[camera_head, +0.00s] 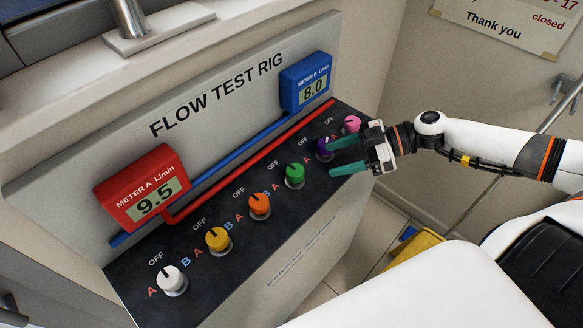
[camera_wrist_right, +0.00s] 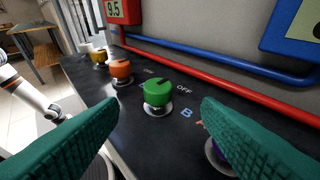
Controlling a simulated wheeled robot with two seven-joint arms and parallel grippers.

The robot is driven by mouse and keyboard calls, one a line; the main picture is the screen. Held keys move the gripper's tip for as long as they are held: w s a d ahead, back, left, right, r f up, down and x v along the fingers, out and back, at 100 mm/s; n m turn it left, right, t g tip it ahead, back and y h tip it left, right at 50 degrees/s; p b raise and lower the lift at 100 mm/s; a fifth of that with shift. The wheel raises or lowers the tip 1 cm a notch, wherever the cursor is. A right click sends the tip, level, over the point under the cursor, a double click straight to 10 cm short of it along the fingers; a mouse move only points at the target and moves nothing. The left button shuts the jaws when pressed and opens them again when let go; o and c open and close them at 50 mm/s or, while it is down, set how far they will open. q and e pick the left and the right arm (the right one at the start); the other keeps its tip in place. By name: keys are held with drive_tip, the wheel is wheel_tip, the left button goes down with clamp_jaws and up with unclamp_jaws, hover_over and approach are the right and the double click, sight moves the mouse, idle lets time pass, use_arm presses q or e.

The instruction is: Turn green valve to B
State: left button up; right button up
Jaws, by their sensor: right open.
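The green valve (camera_head: 295,173) is a round knob on the sloping black panel of the flow test rig, between the orange and purple knobs. A dark line on its top appears to point toward its OFF label. In the wrist view the green valve (camera_wrist_right: 157,95) stands ahead, centred between my fingertips and apart from them. A blue B (camera_wrist_right: 186,112) is printed on its right side there. My right gripper (camera_head: 332,158) is open, with green-teal fingers, to the right of the valve. Its upper finger is close to the purple knob (camera_head: 323,152); contact is unclear. My left gripper is not in view.
Orange (camera_head: 260,206), yellow (camera_head: 218,240) and white (camera_head: 170,280) knobs line the panel to the left; a pink knob (camera_head: 351,125) is at the far right. Meter A (camera_head: 133,187) reads 9.5 and meter B (camera_head: 297,87) reads 8.0. Red and blue pipes run behind the knobs.

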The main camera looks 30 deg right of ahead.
sight(298, 170)
drive_tip(key=x, duration=0.3)
drive_tip(key=shift+s+a+r, duration=0.15)
drive_tip(key=shift+s, duration=0.05)
drive_tip(key=p+x, duration=0.1)
drive_tip(key=x, duration=0.5)
drive_tip(key=shift+w+a, duration=0.15)
drive_tip(key=shift+a, duration=0.05)
drive_tip(key=shift+w+a+f, duration=0.2)
drive_tip(key=shift+a+f, duration=0.2)
drive_tip(key=shift+f, duration=0.05)
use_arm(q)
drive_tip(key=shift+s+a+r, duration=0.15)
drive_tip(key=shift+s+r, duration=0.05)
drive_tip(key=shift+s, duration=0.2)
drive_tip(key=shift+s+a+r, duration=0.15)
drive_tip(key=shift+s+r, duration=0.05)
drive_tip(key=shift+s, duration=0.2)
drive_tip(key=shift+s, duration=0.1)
